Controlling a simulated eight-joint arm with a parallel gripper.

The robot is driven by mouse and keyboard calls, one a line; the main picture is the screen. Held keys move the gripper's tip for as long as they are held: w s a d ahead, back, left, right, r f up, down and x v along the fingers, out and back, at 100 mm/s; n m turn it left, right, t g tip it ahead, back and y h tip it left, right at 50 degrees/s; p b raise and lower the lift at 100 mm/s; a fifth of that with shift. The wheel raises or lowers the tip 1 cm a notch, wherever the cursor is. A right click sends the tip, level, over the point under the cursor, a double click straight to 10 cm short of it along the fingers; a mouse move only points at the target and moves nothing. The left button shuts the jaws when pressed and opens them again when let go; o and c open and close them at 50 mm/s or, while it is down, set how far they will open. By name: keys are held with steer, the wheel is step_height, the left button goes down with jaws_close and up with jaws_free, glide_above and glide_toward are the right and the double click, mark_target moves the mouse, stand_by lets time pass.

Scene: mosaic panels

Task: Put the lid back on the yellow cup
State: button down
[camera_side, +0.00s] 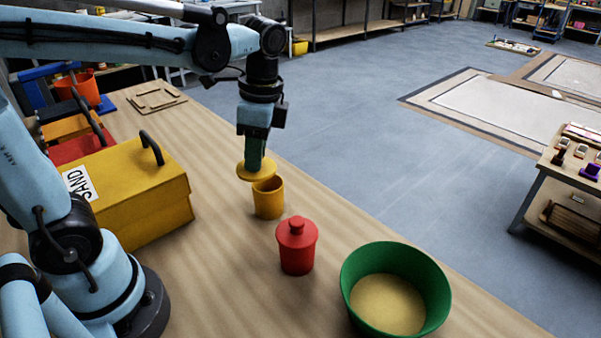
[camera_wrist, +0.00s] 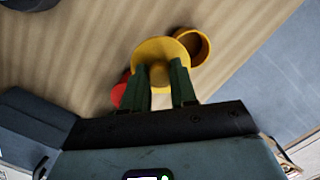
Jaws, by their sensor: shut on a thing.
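The yellow cup (camera_side: 269,200) stands upright and open on the wooden table; in the wrist view its open mouth (camera_wrist: 193,46) shows at the upper right. The round yellow lid (camera_side: 257,173) is held by my gripper (camera_side: 256,160), above the cup and offset to its left in the side view. In the wrist view, the lid (camera_wrist: 160,50) sits at the fingertips (camera_wrist: 160,76) and overlaps part of the cup's rim. I cannot tell whether the lid touches the rim.
A red lidded cup (camera_side: 297,248) stands close to the yellow cup, nearer the camera. A green bowl of sand (camera_side: 395,290) is at the front right. A yellow sand box (camera_side: 140,190) with a black handle stands to the left. Bare table lies behind the yellow cup.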

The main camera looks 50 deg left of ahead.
mark_target(267, 165)
steer(key=shift+w+a+f, duration=0.5)
steer(key=shift+w+f, duration=0.2)
steer(key=shift+f, duration=0.35)
steer(key=shift+w+a+f, duration=0.45)
steer(key=shift+w+f, duration=0.25)
steer(key=shift+f, duration=0.4)
steer(key=shift+w+a+f, duration=0.5)
steer(key=shift+w+f, duration=0.2)
steer(key=shift+f, duration=0.35)
steer(key=shift+f, duration=0.15)
stand_by(0.3)
steer(key=shift+c, duration=1.7)
jaws_free()
step_height(267, 165, up, 7)
